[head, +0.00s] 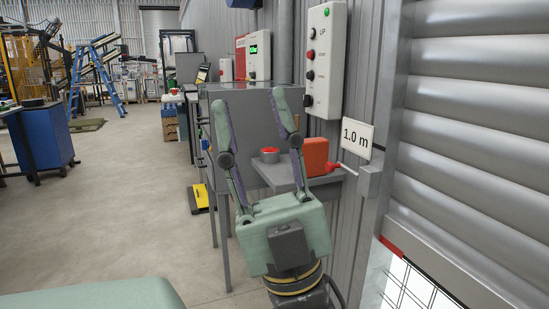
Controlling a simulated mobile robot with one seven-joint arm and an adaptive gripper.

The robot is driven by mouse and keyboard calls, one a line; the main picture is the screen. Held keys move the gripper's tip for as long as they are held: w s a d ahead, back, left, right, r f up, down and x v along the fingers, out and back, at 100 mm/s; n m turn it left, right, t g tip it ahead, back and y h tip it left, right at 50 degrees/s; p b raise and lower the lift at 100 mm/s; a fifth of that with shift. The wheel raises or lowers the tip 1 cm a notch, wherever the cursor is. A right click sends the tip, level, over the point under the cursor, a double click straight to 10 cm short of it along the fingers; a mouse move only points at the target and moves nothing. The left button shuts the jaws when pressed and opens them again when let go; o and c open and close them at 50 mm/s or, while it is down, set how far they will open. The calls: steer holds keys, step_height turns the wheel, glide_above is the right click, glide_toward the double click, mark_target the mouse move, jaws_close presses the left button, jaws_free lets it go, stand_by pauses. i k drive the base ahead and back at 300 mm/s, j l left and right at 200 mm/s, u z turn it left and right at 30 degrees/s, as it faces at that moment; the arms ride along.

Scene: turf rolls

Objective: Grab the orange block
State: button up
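An orange block (316,155) stands on a small grey shelf (279,178) against the metal wall, right of the middle in the head view. My gripper (247,105) is in front of the shelf, with its two green fingers spread wide and pointing up. Nothing is between the fingers. The right finger is just left of the orange block in the picture and partly overlaps its left side. I cannot tell how far the gripper is from the block in depth.
A red round item (270,153) sits on the shelf left of the block. A "1.0 m" sign (357,138) and a control box (326,60) are on the right. A grey cabinet (238,120) stands behind my gripper. Open floor (120,210) lies to the left.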

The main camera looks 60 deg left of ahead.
mark_target(315, 150)
steer(key=u, duration=1.5)
steer(key=i+j+u, duration=0.1)
steer(key=i+j, duration=0.15)
steer(key=i, duration=0.15)
steer(key=i+j+u, duration=0.1)
steer(key=i+j, duration=0.15)
steer(key=i, duration=0.15)
steer(key=i+j+u, duration=0.1)
steer(key=i, duration=0.35)
steer(key=i+j+u, duration=0.1)
steer(key=i+j, duration=0.2)
steer(key=i, duration=0.1)
